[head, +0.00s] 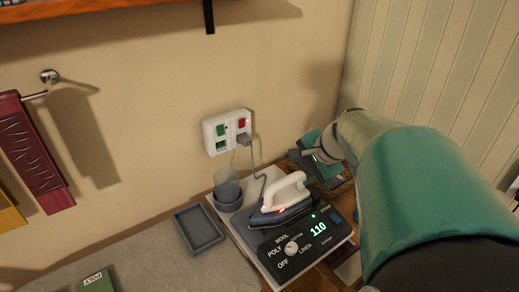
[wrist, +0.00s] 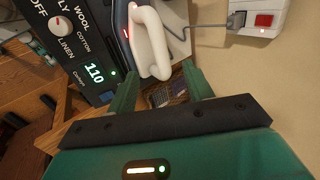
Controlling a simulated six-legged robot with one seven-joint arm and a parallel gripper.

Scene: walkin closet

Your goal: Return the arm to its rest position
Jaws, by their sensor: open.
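My gripper (wrist: 160,92) is open and empty, its two green fingers apart in the wrist view. In the head view my green arm comes in from the right, and the gripper (head: 308,160) hangs right of the iron, near the wall. The iron (head: 283,196) has a white handle and rests on a station with a dial and a lit display reading 110. In the wrist view the iron's handle (wrist: 152,45) is just beyond the fingers, apart from them as far as I can tell.
A wall socket (head: 228,131) with a red switch holds the iron's grey plug and cord. A grey cup (head: 227,186) and a grey tray (head: 199,229) stand left of the iron. A green box (head: 96,282) lies at front left. A red cloth (head: 35,152) hangs on the wall.

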